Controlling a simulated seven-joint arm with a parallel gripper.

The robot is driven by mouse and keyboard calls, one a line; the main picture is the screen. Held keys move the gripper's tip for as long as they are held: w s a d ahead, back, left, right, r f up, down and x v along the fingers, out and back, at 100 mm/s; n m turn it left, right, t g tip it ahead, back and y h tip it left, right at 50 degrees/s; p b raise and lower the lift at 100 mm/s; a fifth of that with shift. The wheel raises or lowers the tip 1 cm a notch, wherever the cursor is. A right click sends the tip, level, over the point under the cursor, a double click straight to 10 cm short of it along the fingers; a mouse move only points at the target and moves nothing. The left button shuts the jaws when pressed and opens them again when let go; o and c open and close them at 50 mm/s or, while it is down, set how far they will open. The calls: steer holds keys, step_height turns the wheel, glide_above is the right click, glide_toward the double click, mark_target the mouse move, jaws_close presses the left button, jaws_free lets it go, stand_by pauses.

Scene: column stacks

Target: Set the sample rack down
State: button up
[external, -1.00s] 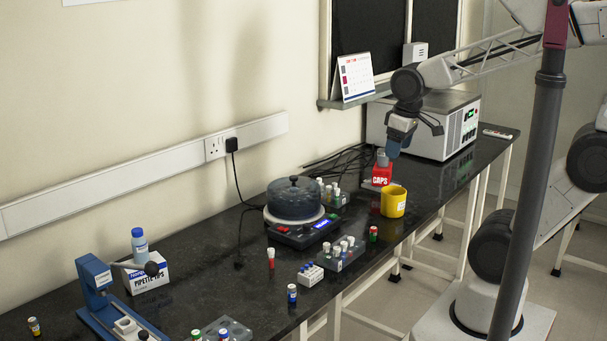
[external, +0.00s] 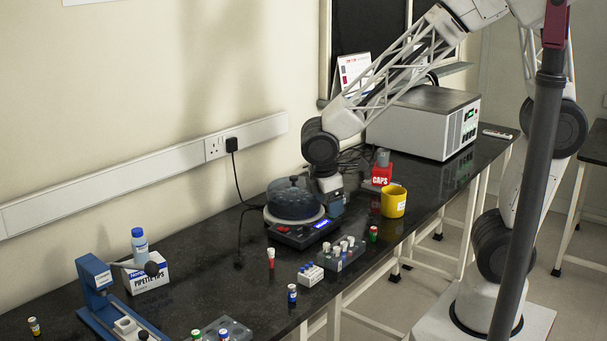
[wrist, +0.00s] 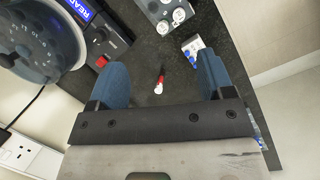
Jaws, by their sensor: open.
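Several racks stand on the bench, and I cannot tell which one is the sample rack. A grey rack (external: 343,262) with white-capped vials sits right of the centrifuge's front; it also shows at the top of the wrist view (wrist: 153,7). A small white rack (external: 311,276) with blue-capped vials is beside it. Another grey rack (external: 235,326) is at the front edge. My gripper (external: 335,208) is low beside the centrifuge dome, and hides the place of a further rack there. In the wrist view my gripper (wrist: 163,75) is open, with nothing held between its fingers.
The centrifuge (external: 293,212) is close to my gripper. A red vial (external: 270,259) stands alone on the bench. A yellow mug (external: 394,202) and a red caps box (external: 382,175) are to the right. Bare bench lies left of the red vial.

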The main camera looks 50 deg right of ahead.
mark_target(311, 269)
steer(key=a+f+n+h, duration=0.1)
steer(key=a+f+n, duration=0.4)
steer(key=a+f, duration=0.5)
steer(key=shift+s+a+n+h, duration=0.25)
steer(key=shift+a+n+h, duration=0.15)
steer(key=shift+a, duration=0.15)
steer(key=shift+x, duration=1.3)
steer(key=shift+x, duration=2.55)
